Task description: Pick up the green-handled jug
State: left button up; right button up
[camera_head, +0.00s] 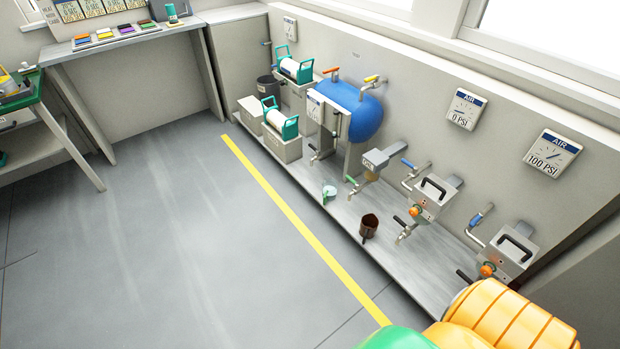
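A small pale jug with green on it (329,194) stands on the low grey ledge, below the blue tank. It is small in the picture, so its handle is hard to make out. A dark brown jug (369,226) stands on the same ledge, to the right and nearer. Neither of my grippers shows in the head view, and no gripper is seen touching either jug.
Taps and grey valve boxes (434,196) overhang the ledge (400,268). A blue tank (362,114) and green-handled white rollers (296,68) stand further back. A yellow floor line (300,230) runs along the ledge. The grey floor (170,220) left of it is clear.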

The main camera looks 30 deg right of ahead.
aim_at(328, 193)
jog(key=i+z, duration=0.2)
jog(key=i, duration=0.25)
jog(key=i+j+z, duration=0.2)
jog(key=i, duration=0.25)
jog(key=i+j+z, duration=0.2)
jog(key=i, duration=0.2)
jog(key=l, duration=0.1)
